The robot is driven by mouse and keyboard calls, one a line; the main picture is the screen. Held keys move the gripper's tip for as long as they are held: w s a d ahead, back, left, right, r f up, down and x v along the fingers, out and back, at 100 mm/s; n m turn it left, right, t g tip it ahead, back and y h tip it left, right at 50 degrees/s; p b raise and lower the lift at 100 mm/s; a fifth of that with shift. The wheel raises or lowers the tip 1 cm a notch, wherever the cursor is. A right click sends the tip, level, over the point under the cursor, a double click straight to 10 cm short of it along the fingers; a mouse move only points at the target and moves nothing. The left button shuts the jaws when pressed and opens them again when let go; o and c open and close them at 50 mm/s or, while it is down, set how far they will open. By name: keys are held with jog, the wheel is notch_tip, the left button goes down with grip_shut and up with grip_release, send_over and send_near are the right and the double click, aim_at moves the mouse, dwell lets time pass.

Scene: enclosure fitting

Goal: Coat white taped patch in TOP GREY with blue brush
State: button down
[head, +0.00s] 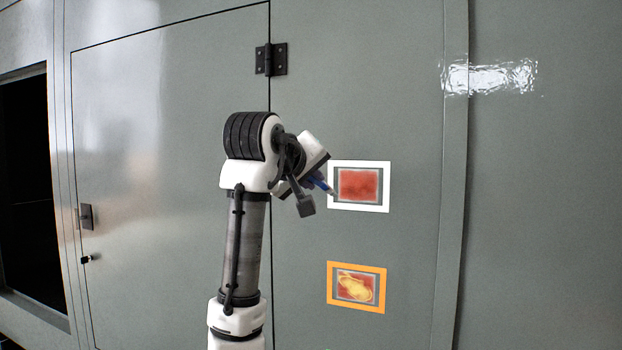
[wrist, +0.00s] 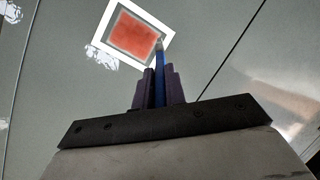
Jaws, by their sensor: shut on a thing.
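The white-taped patch (head: 358,185) is on the grey enclosure wall, right of my arm in the head view. Inside its white tape frame is a red area with a grey margin around it. The patch also shows at the top of the wrist view (wrist: 132,35). My gripper (wrist: 158,88) is shut on the blue brush (wrist: 160,75), which points at the wall. The brush tip overlaps the patch's lower right corner in the wrist view; I cannot tell whether it touches. In the head view the brush (head: 321,183) is at the patch's left edge, partly hidden by my gripper.
An orange-taped patch (head: 356,287) is below the white one, red with a yellow smear inside. A door panel (head: 160,120) with a black hinge (head: 271,59) is to the left. A dark opening (head: 28,190) is at far left. A glossy spot (head: 490,77) is at upper right.

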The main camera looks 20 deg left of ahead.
jog(key=shift+w+d, duration=0.1)
jog(key=shift+w, duration=0.75)
